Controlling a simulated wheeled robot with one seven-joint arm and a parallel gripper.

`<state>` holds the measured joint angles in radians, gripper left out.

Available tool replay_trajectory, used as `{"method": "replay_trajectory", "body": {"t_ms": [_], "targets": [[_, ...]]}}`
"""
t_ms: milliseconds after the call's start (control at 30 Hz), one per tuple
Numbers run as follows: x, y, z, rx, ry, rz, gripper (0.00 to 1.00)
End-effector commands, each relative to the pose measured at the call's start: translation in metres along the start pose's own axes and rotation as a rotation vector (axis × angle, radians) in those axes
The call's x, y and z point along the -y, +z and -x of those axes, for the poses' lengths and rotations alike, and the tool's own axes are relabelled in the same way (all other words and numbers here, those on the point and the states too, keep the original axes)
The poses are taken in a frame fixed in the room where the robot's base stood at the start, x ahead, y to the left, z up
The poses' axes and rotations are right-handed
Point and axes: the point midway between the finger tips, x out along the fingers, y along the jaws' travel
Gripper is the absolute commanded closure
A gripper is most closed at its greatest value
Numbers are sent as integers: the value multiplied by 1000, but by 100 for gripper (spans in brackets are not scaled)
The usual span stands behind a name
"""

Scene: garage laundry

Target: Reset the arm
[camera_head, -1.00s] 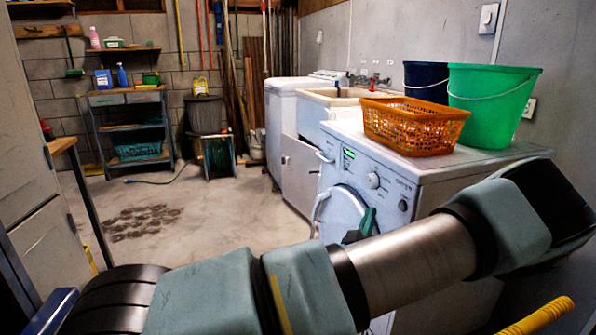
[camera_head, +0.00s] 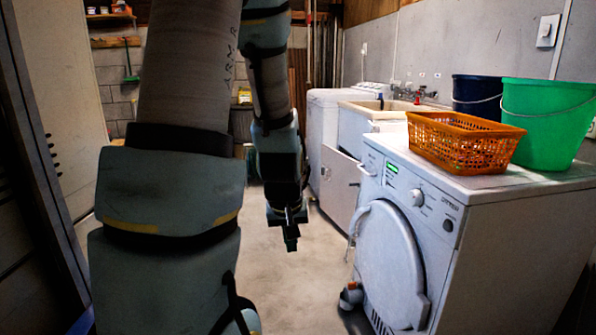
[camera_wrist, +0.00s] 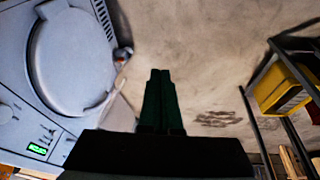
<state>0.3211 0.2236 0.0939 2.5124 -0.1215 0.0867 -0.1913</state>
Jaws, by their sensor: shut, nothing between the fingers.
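My gripper (camera_head: 291,240) hangs from my raised arm in the middle of the head view, pointing down over the bare floor. In the wrist view its dark green fingers (camera_wrist: 160,100) lie side by side, shut and empty. It is to the left of the white front-loading machine (camera_head: 393,250) and apart from it. The machine also shows in the wrist view (camera_wrist: 70,60) with its round door closed. My upper arm hides much of the left and back of the room in the head view.
On the machine stand an orange basket (camera_head: 460,142), a green bucket (camera_head: 545,125) and a dark blue bucket (camera_head: 478,95). A sink unit (camera_head: 350,115) stands behind. A pale cabinet (camera_head: 58,110) is at left. The floor (camera_head: 310,285) between is clear. The wrist view shows a yellow container (camera_wrist: 283,90).

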Motion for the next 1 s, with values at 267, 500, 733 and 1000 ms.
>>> {"method": "replay_trajectory", "body": {"t_ms": [267, 500, 733, 1000], "targets": [[47, 39, 56, 151, -38, -155, 100], [49, 34, 101, 179, -45, -182, 100], [44, 18, 150, 178, -45, -180, 100], [39, 1, 203, 177, -45, -179, 100]]}}
